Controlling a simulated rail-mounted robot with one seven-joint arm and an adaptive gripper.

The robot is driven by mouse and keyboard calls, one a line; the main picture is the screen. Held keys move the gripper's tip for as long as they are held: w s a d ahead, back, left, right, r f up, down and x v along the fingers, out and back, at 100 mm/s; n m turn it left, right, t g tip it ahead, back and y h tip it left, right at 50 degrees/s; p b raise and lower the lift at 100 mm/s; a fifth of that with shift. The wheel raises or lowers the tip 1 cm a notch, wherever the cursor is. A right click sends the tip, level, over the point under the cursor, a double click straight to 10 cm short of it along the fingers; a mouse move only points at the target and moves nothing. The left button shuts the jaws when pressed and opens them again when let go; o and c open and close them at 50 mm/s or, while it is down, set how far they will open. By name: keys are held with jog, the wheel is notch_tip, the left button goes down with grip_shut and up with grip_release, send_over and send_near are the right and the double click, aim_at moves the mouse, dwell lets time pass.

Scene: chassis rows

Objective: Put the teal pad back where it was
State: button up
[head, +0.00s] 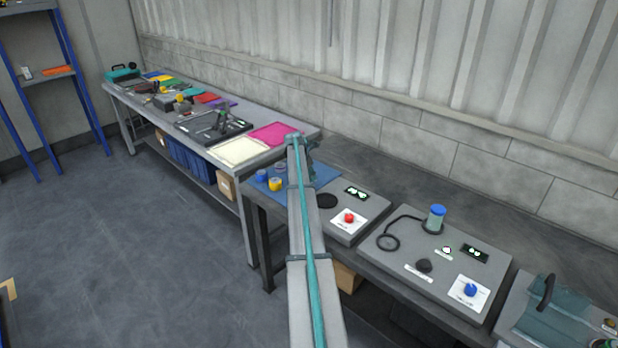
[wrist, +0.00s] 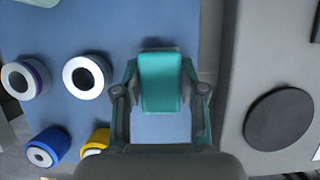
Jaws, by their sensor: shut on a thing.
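My gripper (wrist: 161,92) is at the bottom middle of the wrist view, its two fingers on either side of a teal pad (wrist: 162,72). It is shut on the pad, a small block with rounded edges. Below them is a blue mat (wrist: 215,15), which also shows in the head view (head: 325,174). I cannot tell how high the pad is above the mat. In the head view my arm covers the gripper and the pad.
Left on the mat are two white-topped rolls (wrist: 84,77) (wrist: 25,78), a blue roll (wrist: 47,148) and a yellow roll (wrist: 96,140). To the right is a grey panel with a black disc (wrist: 279,119) and a red button (head: 349,217). A long table with coloured trays stands behind left.

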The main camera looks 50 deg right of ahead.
jog(key=shift+f+p, duration=0.3)
jog(key=shift+f, duration=0.65)
jog(key=shift+f, duration=0.15)
jog(key=o, duration=1.1)
jog(key=b+v, duration=0.3)
jog(key=v, duration=0.9)
